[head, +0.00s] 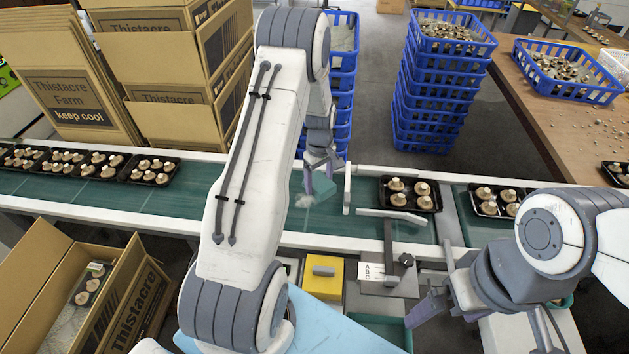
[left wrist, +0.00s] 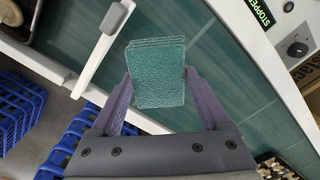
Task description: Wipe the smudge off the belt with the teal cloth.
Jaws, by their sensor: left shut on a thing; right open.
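My left gripper (head: 320,178) is shut on the folded teal cloth (head: 325,193) and holds it low over the green belt (head: 262,203). I cannot tell whether the cloth touches the belt. A pale grey smudge (head: 304,201) shows on the belt just left of the cloth. In the left wrist view the cloth (left wrist: 157,72) sits between both fingers; no smudge shows there and the cloth hides part of the belt (left wrist: 225,65). My right gripper (head: 432,303) is open and empty near the front edge of the line, at the lower right.
A white bar (head: 347,188) stands close to the right of the cloth. A black mushroom tray (head: 411,204) is right of it on the belt, and several more trays (head: 151,179) lie at the left. A yellow block (head: 323,277) is in front. Blue crates (head: 431,128) stand behind.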

